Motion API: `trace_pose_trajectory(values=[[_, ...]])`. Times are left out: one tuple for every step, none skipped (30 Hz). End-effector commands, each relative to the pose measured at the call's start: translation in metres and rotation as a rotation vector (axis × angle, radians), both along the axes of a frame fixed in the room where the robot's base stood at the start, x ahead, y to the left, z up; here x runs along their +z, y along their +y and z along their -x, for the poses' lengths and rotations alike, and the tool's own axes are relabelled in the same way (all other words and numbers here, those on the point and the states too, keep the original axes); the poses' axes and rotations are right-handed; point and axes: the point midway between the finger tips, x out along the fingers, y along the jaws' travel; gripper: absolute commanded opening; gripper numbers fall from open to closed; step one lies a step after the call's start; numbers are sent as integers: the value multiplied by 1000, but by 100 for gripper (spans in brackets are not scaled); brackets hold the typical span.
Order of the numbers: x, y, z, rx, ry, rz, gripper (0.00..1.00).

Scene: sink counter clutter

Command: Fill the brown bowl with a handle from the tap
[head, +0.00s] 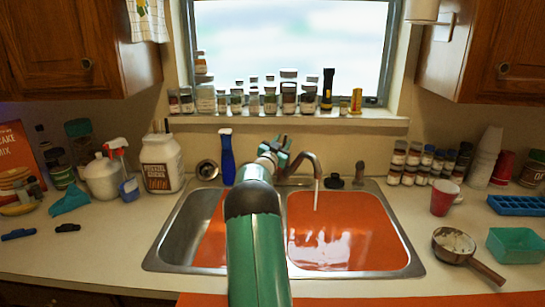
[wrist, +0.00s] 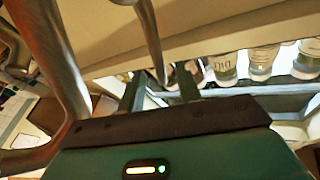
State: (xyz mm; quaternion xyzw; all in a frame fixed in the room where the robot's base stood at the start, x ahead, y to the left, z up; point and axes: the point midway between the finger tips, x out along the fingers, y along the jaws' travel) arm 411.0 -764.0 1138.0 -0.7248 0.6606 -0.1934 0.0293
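The brown bowl with a handle (head: 454,243) stands on the counter right of the sink, handle toward the front right, with something pale inside. The tap (head: 305,160) arches over the right basin, and a thin stream of water (head: 316,193) runs from it. My gripper (head: 277,145) is up by the tap's base, away from the bowl. In the wrist view my gripper (wrist: 160,90) has its two fingers apart. A thin metal rod, apparently the tap's lever (wrist: 150,40), reaches down between them; I cannot tell if they touch it. The bowl is not in the wrist view.
The double sink (head: 160,258) has an orange right basin. A red cup (head: 444,198), a teal tray (head: 515,246) and a blue tray (head: 518,205) stand near the bowl. Jars line the windowsill (head: 390,118).

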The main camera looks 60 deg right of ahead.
Motion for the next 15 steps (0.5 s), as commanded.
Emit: trace_pose_trajectory(values=[[-2, 10, -1, 2, 1, -1, 34], [-3, 16, -1, 2, 1, -1, 34], [-5, 22, 0, 2, 2, -1, 34], [-6, 28, 0, 2, 2, 0, 34], [-8, 34, 0, 4, 1, -2, 34], [-10, 41, 0, 4, 1, -2, 34], [-11, 47, 1, 2, 1, -1, 34], [-13, 53, 2, 2, 2, -2, 34], [-14, 61, 2, 3, 1, -1, 34], [-16, 66, 2, 4, 1, -2, 34], [-17, 72, 3, 2, 1, -1, 34], [-19, 78, 3, 2, 1, 0, 34], [-20, 83, 3, 3, 1, -1, 34], [-21, 87, 3, 2, 1, -1, 34], [-23, 92, 4, 1, 0, -1, 34]])
